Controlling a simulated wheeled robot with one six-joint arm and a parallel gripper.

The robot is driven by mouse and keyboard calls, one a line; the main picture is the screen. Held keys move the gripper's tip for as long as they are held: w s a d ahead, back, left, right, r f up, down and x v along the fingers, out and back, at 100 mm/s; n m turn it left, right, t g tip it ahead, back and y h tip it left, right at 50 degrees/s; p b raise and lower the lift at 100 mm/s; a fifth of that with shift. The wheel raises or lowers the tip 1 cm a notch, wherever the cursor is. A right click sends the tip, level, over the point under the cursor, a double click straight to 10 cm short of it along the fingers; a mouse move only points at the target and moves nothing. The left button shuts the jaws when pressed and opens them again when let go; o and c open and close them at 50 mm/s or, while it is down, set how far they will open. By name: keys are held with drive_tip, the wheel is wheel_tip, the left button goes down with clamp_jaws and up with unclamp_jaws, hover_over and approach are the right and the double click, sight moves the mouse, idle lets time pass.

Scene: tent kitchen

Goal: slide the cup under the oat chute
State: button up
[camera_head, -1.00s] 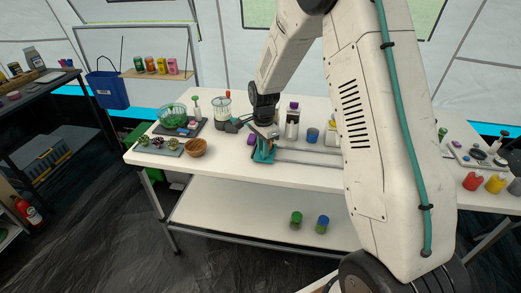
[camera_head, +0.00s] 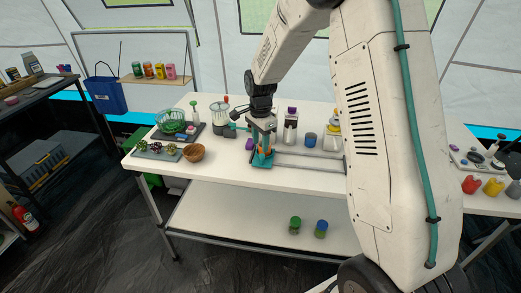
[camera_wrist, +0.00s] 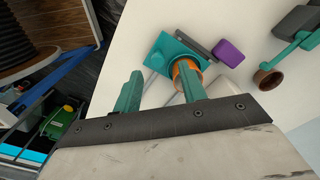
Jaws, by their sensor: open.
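An orange cup (camera_wrist: 186,72) stands on a teal carriage (camera_wrist: 162,48) in the wrist view. The carriage (camera_head: 262,162) sits at the left end of a rail track (camera_head: 310,162) on the white table in the head view. My gripper (camera_wrist: 160,70) is open, with its teal fingers pointing toward the carriage. The right finger overlaps the cup in the picture; I cannot tell if it touches. In the head view my gripper (camera_head: 263,141) is just above the carriage. A clear dispenser with a purple cap (camera_head: 291,127) stands behind the track; I cannot tell which chute is for oats.
A purple block (camera_head: 249,144) lies beside the carriage, left of it. A blue cup (camera_head: 310,140) and a yellow-topped container (camera_head: 334,125) stand behind the track. A brown bowl (camera_head: 194,152) and a green basket (camera_head: 172,121) are at left. My arm hides the track's right end.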

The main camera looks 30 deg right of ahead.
drive_tip(key=shift+r, duration=1.55)
drive_tip(key=shift+s+n, duration=0.1)
drive_tip(key=shift+n, duration=0.4)
drive_tip(key=s+a+r+n, duration=0.2)
drive_tip(key=s+r+n, duration=0.3)
drive_tip(key=s, duration=0.7)
drive_tip(key=s+a+r+n+t, duration=0.1)
drive_tip(key=s+r+n, duration=0.4)
drive_tip(key=s, duration=0.7)
drive_tip(key=s+a+r+n, duration=0.2)
drive_tip(key=s+r+n, duration=0.3)
drive_tip(key=s, duration=0.8)
drive_tip(key=shift+a+r, duration=0.3)
drive_tip(key=shift+r, duration=0.65)
